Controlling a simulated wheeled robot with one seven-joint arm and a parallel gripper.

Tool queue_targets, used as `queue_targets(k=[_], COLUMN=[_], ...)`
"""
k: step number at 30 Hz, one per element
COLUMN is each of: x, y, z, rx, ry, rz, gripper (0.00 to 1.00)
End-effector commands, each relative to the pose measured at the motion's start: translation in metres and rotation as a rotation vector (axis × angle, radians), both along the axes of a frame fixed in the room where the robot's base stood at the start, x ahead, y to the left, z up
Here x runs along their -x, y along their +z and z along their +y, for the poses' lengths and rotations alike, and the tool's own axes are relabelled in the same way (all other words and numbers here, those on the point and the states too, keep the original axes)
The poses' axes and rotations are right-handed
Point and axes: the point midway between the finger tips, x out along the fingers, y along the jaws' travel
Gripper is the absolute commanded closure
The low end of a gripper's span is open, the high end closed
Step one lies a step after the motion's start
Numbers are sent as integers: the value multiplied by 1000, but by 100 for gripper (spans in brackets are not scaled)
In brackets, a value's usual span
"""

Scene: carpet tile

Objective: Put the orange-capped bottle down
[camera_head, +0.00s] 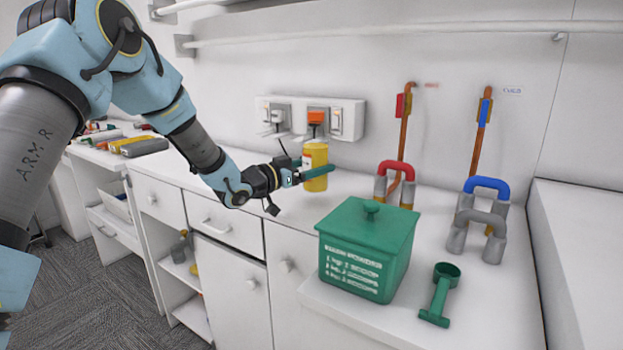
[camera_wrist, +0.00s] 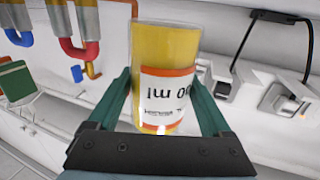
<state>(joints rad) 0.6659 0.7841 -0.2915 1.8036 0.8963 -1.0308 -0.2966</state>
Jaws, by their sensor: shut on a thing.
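The bottle (camera_head: 319,156) has a yellow body and a white label with orange bands. It also shows in the wrist view (camera_wrist: 165,52), with its label upside down. My gripper (camera_head: 314,171) is shut on the bottle's body, one teal finger on each side; the fingers also show in the wrist view (camera_wrist: 160,78). In the head view the bottle looks upright over the back of the white counter (camera_head: 350,187). I cannot tell whether its base touches the counter. The cap cannot be clearly made out against the wall panel, and the wrist view does not show it.
A green lidded box (camera_head: 366,250) and a green scoop-like tool (camera_head: 440,295) stand at the front right. Red-handled (camera_head: 396,172) and blue-handled (camera_head: 487,187) pipe bends stand behind. A wall panel (camera_head: 348,120) is just behind the bottle. Counter left of the box looks clear.

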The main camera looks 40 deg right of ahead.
Motion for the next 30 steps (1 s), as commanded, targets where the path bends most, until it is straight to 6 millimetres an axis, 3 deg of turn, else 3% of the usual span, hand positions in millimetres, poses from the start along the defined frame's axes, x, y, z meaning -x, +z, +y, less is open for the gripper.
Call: queue_targets(k=[11,21,22,26,30], x=[0,0,0,0,0], y=[-36,-41,-41,-41,-41], z=[0,0,0,0,0], rx=[3,4,1,1,1], ry=[1,1,1,1,1], rz=[1,-2,-1,-1,-1], gripper=[100,100,14,0,0])
